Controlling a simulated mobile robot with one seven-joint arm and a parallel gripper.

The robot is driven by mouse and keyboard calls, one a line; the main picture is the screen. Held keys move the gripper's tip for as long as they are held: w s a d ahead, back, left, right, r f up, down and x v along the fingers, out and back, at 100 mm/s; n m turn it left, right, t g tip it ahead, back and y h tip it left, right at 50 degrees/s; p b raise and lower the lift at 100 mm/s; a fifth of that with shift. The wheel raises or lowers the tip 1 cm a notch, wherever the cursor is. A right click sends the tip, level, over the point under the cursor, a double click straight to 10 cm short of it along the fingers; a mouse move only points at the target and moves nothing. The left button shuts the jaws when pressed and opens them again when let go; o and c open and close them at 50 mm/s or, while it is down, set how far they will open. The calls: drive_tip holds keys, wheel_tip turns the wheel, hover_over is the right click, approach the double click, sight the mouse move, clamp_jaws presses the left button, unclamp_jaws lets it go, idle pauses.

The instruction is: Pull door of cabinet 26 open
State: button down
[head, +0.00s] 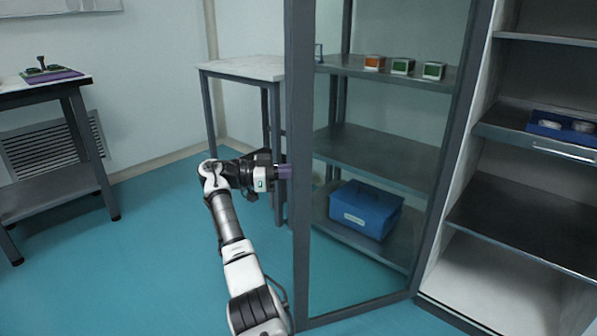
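The glass door (303,215) with a grey frame stands swung out from the cabinet (510,265) at the right, its hinge side by the cabinet's left edge. The cabinet's front is uncovered, showing its white interior and shelves. I cannot read a number on it. My gripper (284,172) is at the door's free edge, about halfway up, its purple fingers pointing right against the frame. The fingertips and any handle are hidden there, so I cannot tell whether they hold it.
Through the glass I see a shelf unit (375,155) with a blue box (365,209) and small boxes. A side table (240,68) stands behind the door. A dark table (40,95) is at left. Teal floor (130,260) is free at left.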

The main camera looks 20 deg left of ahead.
drive_tip(key=shift+w+f, duration=0.1)
drive_tip(key=shift+w, duration=0.2)
drive_tip(key=c, duration=1.8)
unclamp_jaws()
drive_tip(key=shift+d, duration=0.1)
drive_tip(key=shift+c, duration=0.2)
drive_tip(key=v, duration=0.7)
drive_tip(key=shift+a+p, duration=0.25)
drive_tip(key=shift+p, duration=0.1)
drive_tip(key=shift+s, duration=0.1)
